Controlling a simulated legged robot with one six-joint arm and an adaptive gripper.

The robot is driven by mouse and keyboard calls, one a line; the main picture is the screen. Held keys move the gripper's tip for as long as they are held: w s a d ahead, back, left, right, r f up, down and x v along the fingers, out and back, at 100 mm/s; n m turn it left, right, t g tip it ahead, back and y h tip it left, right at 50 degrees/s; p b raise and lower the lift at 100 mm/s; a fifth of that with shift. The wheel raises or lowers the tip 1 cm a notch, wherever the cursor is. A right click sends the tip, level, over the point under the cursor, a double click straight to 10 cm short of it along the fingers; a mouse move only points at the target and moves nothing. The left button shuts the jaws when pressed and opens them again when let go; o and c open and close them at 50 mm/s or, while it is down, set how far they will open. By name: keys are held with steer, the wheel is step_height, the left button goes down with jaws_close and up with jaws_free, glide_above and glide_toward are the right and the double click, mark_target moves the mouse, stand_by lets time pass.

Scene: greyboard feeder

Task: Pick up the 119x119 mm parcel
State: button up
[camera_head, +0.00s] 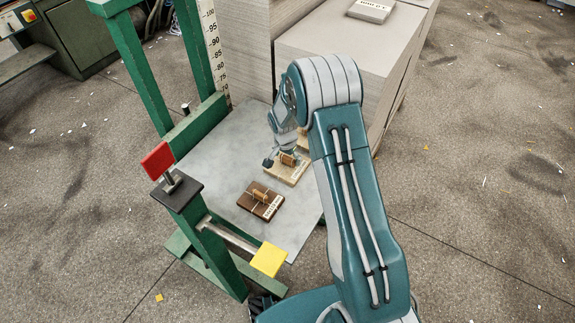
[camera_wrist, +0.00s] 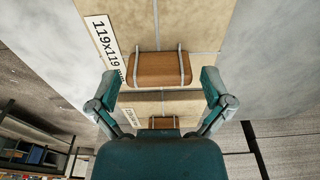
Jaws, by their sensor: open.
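The 119x119 mm parcel (camera_wrist: 195,20) is a flat tan square with light straps, a brown grip block (camera_wrist: 160,67) and a white label (camera_wrist: 105,42) reading 119x119. In the head view the tan parcel (camera_head: 283,178) lies on the grey sheet, partly hidden by my wrist. My gripper (camera_wrist: 160,76) is open, its fingers apart on either side of the grip block without visibly closing on it. In the head view my gripper (camera_head: 280,159) is just above the parcel. A second tan strip with a label and brown block (camera_wrist: 162,122) shows lower in the wrist view, partly hidden.
A dark brown parcel (camera_head: 262,204) with a similar grip block lies nearer on the grey sheet (camera_head: 225,150). A green frame (camera_head: 150,90) with a yellow block (camera_head: 268,259) stands left. Greyboard stacks (camera_head: 335,60) rise behind; a small parcel (camera_head: 371,9) lies on top.

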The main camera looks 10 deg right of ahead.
steer(key=c, duration=1.1)
steer(key=shift+c, duration=0.2)
